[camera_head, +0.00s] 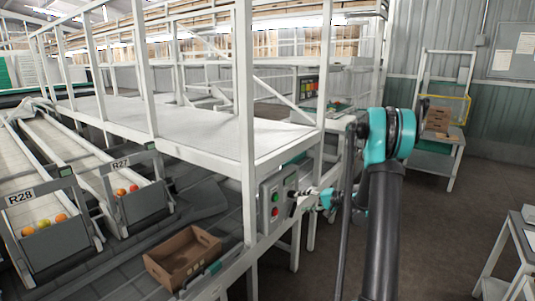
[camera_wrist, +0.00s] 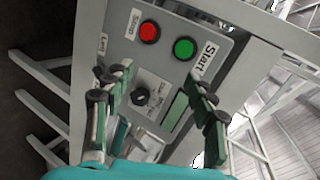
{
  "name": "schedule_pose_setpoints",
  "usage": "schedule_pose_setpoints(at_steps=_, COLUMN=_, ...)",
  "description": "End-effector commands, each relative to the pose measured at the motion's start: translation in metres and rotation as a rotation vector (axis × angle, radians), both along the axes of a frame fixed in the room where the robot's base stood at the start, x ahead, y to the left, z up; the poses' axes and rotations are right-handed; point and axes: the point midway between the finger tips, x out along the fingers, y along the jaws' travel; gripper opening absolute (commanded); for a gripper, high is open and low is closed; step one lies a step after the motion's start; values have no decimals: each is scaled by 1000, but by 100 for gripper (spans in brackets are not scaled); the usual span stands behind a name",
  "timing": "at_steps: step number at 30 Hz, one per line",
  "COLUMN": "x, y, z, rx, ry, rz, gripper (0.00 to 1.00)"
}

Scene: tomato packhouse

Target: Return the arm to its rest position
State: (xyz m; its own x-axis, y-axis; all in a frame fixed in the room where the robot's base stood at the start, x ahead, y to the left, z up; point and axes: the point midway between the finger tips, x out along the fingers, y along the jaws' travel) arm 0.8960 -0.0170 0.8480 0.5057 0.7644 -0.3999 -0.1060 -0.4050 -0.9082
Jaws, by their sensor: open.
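My gripper (camera_wrist: 163,80) is open and empty, its two fingers spread in front of a grey control panel (camera_wrist: 118,45). The panel carries a red Stop button (camera_wrist: 149,32), a green Start button (camera_wrist: 184,48) and a black knob (camera_wrist: 140,97). In the head view, my gripper (camera_head: 299,199) is close to the front of the control box (camera_head: 264,193) on the frame post, with my arm reaching toward it from the right. I cannot tell whether any finger touches the panel.
A white frame post (camera_head: 245,120) and a white table (camera_head: 210,128) stand left of my arm. A cardboard box (camera_head: 182,257) sits lower left, beyond it chutes R27 (camera_head: 135,203) and R28 (camera_head: 45,238) with tomatoes. A shelf cart (camera_head: 434,160) stands back right; floor between is clear.

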Motion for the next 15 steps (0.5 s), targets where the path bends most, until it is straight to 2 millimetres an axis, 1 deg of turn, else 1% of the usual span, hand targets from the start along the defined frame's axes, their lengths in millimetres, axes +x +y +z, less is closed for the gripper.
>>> schedule_pose_setpoints(at_steps=1, x=-15, y=8, z=6, rx=-40, ry=10, rz=9, gripper=56)
schedule_pose_setpoints(at_steps=5, x=-51, y=21, z=15, rx=-156, ry=36, rz=29, gripper=56)
schedule_pose_setpoints(at_steps=6, x=-63, y=25, z=17, rx=-191, ry=43, rz=35, gripper=56)
schedule_pose_setpoints(at_steps=11, x=-114, y=34, z=22, rx=-336, ry=68, rz=61, gripper=56)
schedule_pose_setpoints(at_steps=15, x=-162, y=36, z=24, rx=-462, ry=83, rz=82, gripper=56)
